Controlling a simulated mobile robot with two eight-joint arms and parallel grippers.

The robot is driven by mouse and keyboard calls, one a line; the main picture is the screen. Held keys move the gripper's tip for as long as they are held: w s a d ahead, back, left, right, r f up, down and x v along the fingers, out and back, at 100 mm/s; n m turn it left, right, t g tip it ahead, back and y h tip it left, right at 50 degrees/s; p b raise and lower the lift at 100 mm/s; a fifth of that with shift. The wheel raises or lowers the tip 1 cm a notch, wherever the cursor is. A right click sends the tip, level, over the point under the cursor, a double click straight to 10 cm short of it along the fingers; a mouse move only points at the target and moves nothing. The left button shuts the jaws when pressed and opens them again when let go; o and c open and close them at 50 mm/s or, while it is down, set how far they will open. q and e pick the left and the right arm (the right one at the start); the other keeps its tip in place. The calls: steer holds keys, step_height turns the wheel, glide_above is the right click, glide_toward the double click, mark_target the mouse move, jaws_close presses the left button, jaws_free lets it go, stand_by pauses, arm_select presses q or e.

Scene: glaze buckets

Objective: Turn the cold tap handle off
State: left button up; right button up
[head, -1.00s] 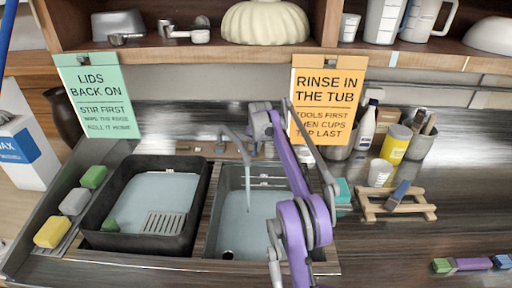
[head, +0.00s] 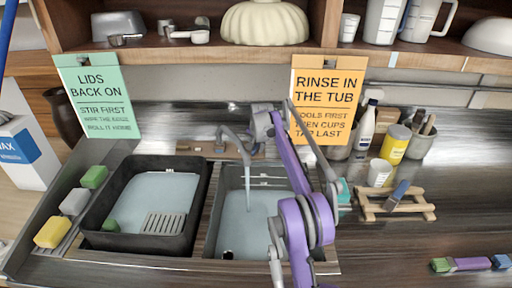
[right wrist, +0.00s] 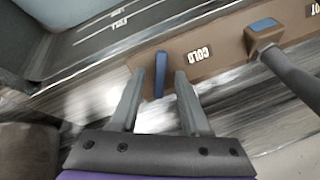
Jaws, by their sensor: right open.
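The cold tap handle is a blue lever (right wrist: 160,74) beside the upside-down COLD label in the right wrist view. My right gripper (right wrist: 160,76) is open, with one finger on each side of the lever. I cannot tell whether either finger touches it. In the head view my right wrist is at the back of the sink, right of the grey tap spout (head: 236,146), and the handle cannot be made out there. A thin stream of water (head: 248,190) runs from the spout into the right basin (head: 212,225). My left gripper is not in view.
A dark tub (head: 92,215) with a grate stands left of the basin, with sponges along its left side. An orange sign (head: 328,88) hangs close behind my right arm. A wooden rack (head: 415,211) and bottles stand to the right.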

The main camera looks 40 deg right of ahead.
steer(key=v, duration=1)
steer(key=shift+s+r, duration=0.15)
steer(key=shift+r, duration=0.15)
steer(key=shift+a, duration=0.1)
